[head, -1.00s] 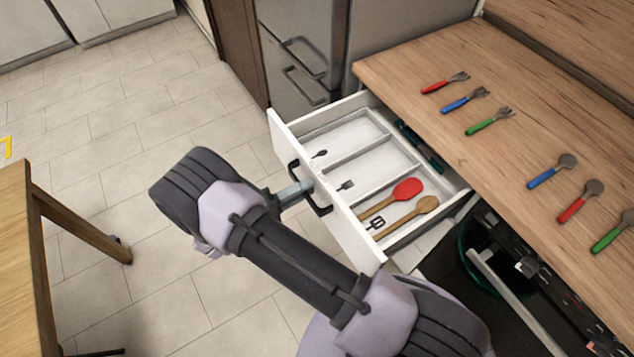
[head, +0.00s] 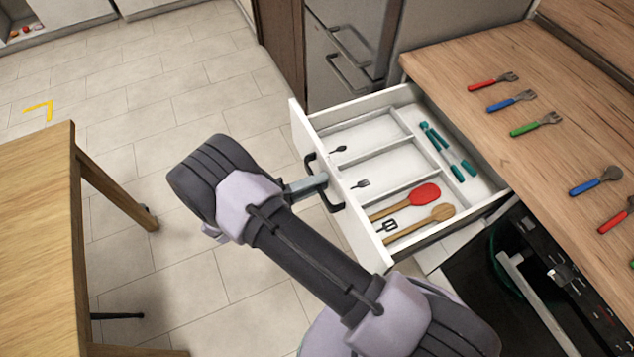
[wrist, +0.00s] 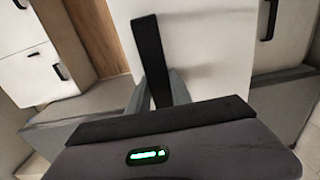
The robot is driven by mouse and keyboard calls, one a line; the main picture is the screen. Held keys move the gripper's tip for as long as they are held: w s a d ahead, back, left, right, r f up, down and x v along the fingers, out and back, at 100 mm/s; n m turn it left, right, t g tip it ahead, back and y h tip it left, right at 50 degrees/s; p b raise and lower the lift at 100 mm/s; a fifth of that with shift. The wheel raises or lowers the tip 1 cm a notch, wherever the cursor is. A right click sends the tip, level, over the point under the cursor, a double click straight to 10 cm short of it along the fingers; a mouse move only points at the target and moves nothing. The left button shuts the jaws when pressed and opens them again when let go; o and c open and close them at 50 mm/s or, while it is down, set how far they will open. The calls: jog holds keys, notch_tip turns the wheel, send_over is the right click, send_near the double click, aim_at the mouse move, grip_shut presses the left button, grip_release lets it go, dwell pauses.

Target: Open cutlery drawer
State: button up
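The white cutlery drawer (head: 352,205) stands pulled well out from under the wooden counter. Its compartments show a small dark spoon (head: 338,149), a small fork (head: 361,184), a red spatula (head: 416,198), a wooden spoon (head: 428,222), a slotted turner (head: 386,226) and teal-handled tools (head: 448,152). My gripper (head: 318,181) is at the black bar handle (head: 328,196) on the drawer front. In the wrist view, the fingers (wrist: 163,92) are on both sides of the black handle (wrist: 149,60), closed around it.
Forks (head: 523,101) and spoons (head: 596,181) with coloured handles lie on the counter (head: 470,60). A wooden table (head: 45,220) stands at the left. Tiled floor (head: 170,105) lies free between table and drawer. A tall grey unit (head: 345,60) stands behind the drawer.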

jog(key=shift+o, duration=1.3)
jog(key=p+v, duration=0.1)
jog(key=v, duration=1.6)
jog(key=shift+a, duration=0.2)
jog(key=shift+s, duration=0.1)
